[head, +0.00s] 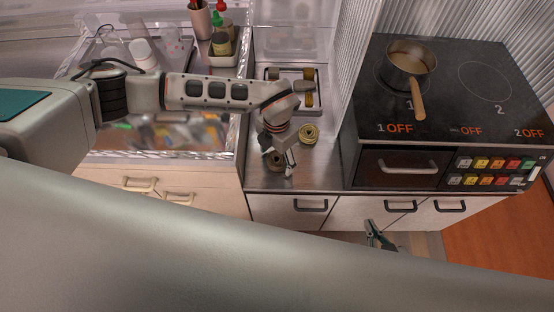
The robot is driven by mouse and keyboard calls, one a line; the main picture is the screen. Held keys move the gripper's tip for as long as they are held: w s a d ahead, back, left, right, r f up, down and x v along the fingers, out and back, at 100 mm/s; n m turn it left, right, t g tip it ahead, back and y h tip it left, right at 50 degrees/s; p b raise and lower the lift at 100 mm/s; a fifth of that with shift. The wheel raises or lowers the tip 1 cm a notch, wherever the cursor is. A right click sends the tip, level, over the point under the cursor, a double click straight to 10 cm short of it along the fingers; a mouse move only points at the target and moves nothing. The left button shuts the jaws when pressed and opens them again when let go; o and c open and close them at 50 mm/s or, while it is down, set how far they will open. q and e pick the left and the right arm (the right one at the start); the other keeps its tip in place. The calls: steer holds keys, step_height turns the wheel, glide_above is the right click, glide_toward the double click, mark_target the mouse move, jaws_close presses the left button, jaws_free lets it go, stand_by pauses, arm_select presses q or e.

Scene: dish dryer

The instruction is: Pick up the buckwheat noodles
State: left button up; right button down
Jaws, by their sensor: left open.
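My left gripper (282,158) points down over the steel counter between the sink and the stove, and it is open. A brownish coil (276,161), which looks like the buckwheat noodles, lies on the counter right at its fingers and is partly hidden by them. I cannot tell whether the fingers touch it. A yellow-green noodle coil (308,133) lies just behind and to the right, apart from the gripper. My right gripper (377,236) hangs low in front of the cabinet doors, away from the noodles. Its finger opening is not clear.
A pot (409,66) stands on the stove (460,90) at the right, its handle toward the front. A tray (291,78) lies at the back of the counter. Bottles (222,42) stand behind the sink. Bare counter lies around the coils.

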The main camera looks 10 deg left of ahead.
arm_select(q)
steer(key=shift+f, duration=0.4)
steer(key=c, duration=1.2)
steer(key=shift+r, duration=0.15)
